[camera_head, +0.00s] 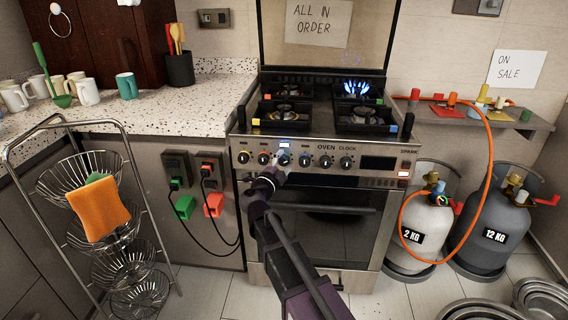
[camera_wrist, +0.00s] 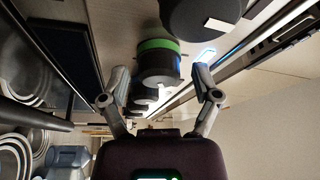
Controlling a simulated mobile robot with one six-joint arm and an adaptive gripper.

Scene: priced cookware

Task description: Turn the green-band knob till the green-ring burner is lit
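The green-band knob (camera_wrist: 158,62) is a dark round knob with a green ring, seen in the wrist view. My gripper (camera_wrist: 162,76) is open, with one finger on each side of the knob; I cannot tell whether either finger touches it. In the head view my gripper (camera_head: 279,166) is at the stove's front panel, by the third knob from the left, and partly hides the panel there. A blue flame burns on the back-right burner (camera_head: 356,89), with a small green mark near its corner. The other burners show no flame. A green burner ring is too small to make out.
More knobs (camera_head: 325,162) run along the panel, above the oven handle (camera_head: 330,182). Two gas cylinders (camera_head: 424,225) with an orange hose stand right of the stove. A wire basket rack (camera_head: 82,178) stands at left. Metal pans (camera_head: 480,310) lie on the floor at lower right.

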